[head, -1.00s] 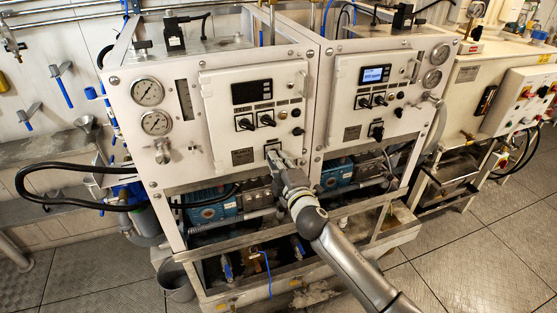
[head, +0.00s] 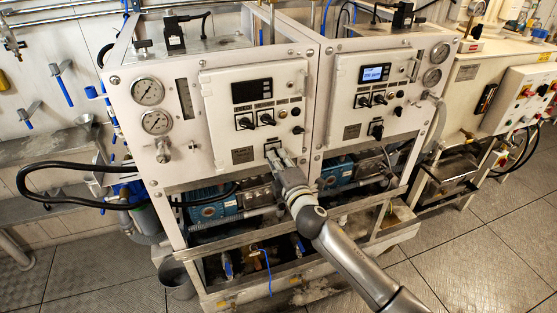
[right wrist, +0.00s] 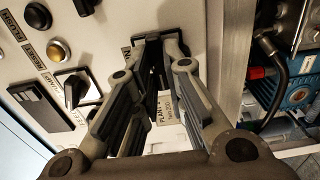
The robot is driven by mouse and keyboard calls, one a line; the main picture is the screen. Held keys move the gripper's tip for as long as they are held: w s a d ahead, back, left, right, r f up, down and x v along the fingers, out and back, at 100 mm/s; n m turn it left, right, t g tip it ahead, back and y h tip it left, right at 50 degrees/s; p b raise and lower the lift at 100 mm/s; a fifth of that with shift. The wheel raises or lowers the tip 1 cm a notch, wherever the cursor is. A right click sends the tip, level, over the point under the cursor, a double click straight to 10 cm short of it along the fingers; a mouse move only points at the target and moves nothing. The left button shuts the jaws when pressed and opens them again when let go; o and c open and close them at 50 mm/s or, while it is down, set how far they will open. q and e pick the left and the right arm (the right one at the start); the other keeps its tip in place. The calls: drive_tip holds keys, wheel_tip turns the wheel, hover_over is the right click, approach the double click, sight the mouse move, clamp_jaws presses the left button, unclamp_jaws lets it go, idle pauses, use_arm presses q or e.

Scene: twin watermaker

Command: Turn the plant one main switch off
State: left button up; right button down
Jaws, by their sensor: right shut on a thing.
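The plant one main switch (head: 272,146) sits low on the right of the left white panel (head: 222,134). My right gripper (head: 275,154) reaches it from below and its fingertips hide most of it. In the right wrist view, my gripper (right wrist: 157,42) is shut on the switch, whose dark plate edge (right wrist: 142,37) shows by the fingertips. The knob's angle cannot be told. A label reading "PLANT 1" (right wrist: 170,106) shows between the fingers. The left panel's display (head: 251,91) is dark. My left gripper is not in view.
Two black knobs (head: 245,123) sit above on the left panel; another black knob (right wrist: 76,90) is close beside my fingers in the wrist view. The right panel's display (head: 376,75) is lit, with its own switch (head: 376,131) below. Pumps (head: 213,207) and a frame lie underneath.

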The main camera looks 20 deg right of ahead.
drive_tip(key=c, duration=1.5)
unclamp_jaws()
drive_tip(key=s, duration=1.2)
drive_tip(key=shift+d, duration=0.2)
drive_tip(key=shift+f, duration=0.1)
